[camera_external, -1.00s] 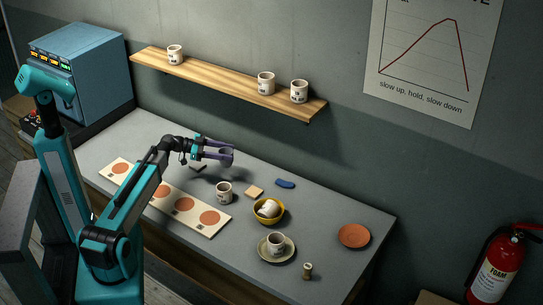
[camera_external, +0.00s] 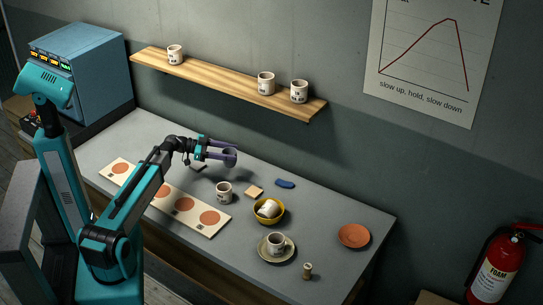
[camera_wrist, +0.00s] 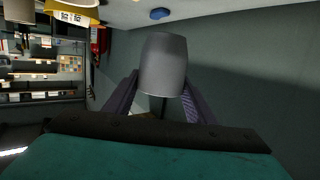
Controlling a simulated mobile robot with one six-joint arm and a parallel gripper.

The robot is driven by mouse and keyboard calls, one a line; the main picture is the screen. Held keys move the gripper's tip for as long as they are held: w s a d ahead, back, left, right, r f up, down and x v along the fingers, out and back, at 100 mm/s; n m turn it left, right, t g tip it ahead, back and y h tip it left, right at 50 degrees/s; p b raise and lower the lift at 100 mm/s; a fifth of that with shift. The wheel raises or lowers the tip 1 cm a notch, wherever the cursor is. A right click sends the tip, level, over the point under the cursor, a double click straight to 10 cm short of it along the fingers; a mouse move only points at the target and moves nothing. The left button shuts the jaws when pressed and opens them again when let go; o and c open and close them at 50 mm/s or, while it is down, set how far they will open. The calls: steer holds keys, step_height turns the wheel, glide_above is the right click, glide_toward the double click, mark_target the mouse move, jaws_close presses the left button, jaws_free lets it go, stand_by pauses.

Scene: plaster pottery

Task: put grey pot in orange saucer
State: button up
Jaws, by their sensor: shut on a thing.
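The grey pot (camera_wrist: 164,66) is between the two purple fingers of my gripper (camera_wrist: 158,98) in the wrist view. My gripper is shut on it. In the external view the small grey pot (camera_external: 230,159) is at the fingertips of my gripper (camera_external: 222,154), held above the back part of the table. The orange saucer (camera_external: 354,236) lies flat and empty at the right end of the table, well to the right of my gripper.
A shelf (camera_external: 220,84) with cups is on the wall behind.

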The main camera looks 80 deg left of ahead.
steer(key=w+d+p, duration=0.1)
steer(key=w+d, duration=0.2)
steer(key=w, duration=0.4)
steer(key=w+d+p, duration=0.1)
steer(key=w+d, duration=0.2)
steer(key=w, duration=0.4)
steer(key=r+n+y+p, duration=0.1)
steer(key=p, duration=0.4)
glide_above(353, 237)
steer(key=shift+s+d, duration=0.1)
steer(key=shift+s, duration=0.05)
steer(key=shift+f+b, duration=0.6)
steer(key=shift+f, duration=2.35)
steer(key=shift+f, duration=0.1)
steer(key=shift+f+b, duration=0.45)
steer(key=shift+f, duration=1.5)
